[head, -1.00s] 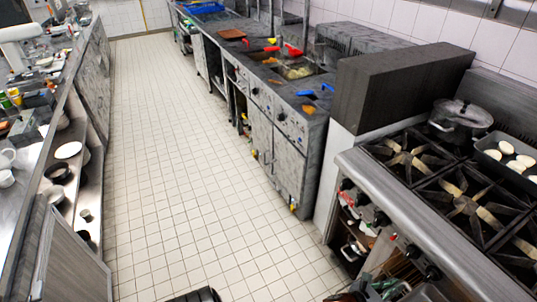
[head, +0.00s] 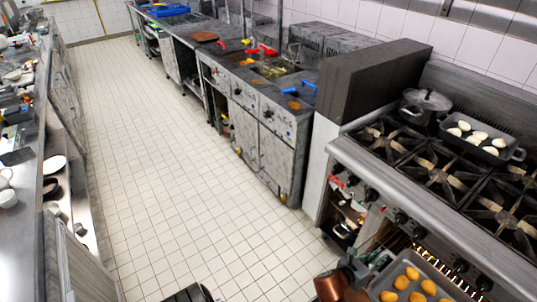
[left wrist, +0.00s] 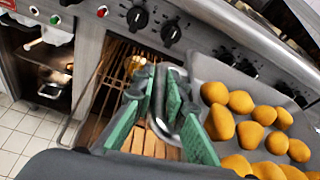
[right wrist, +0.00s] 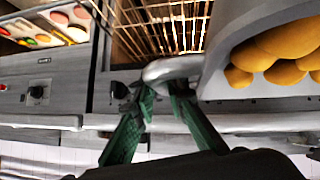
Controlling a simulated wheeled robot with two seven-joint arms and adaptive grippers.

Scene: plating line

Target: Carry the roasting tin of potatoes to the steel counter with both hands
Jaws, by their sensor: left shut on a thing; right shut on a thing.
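The grey roasting tin (head: 436,274) of golden potatoes (head: 411,272) is at the bottom right of the head view, partly cut off, in front of the range. My left gripper (head: 372,268) is at its left end. In the left wrist view my left gripper (left wrist: 171,98) has its green fingers shut around the tin's loop handle. In the right wrist view my right gripper (right wrist: 163,92) is shut on the other handle, beside the tin wall (right wrist: 232,55). The right gripper is outside the head view. A metal counter (head: 18,225) with dishes runs along the left edge.
The range (head: 440,170) stands close on the right, with a lidded pot (head: 426,105) and a second tin (head: 513,154) of pale pieces on top. Its lit oven rack (left wrist: 125,75) shows below. A cluttered counter (head: 262,92) lies beyond. The tiled floor (head: 170,180) is clear.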

